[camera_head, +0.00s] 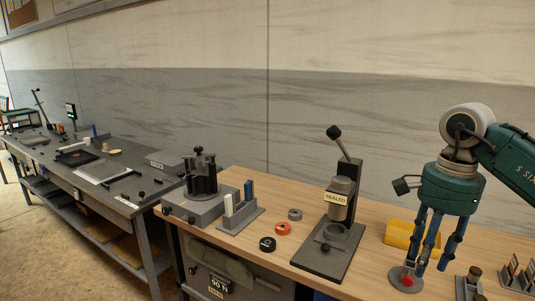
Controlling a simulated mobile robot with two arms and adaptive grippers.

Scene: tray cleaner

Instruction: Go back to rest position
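My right gripper (430,258) is at the right, above the wooden bench, with its blue fingers pointing down. The fingers are spread apart with gaps between them, and I see nothing held in them. The leftmost finger overlaps a grey round base with a red centre (405,281) in the picture; I cannot tell if they touch. A yellow bin (398,234) stands behind the fingers and is partly hidden. My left gripper is not in view.
A press with a "SEALED" label (337,197) stands left of the gripper. Black, red and grey rings (283,229) lie on the bench. Small racks (518,274) stand at the right edge. A dark bench (110,185) with tools runs off left.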

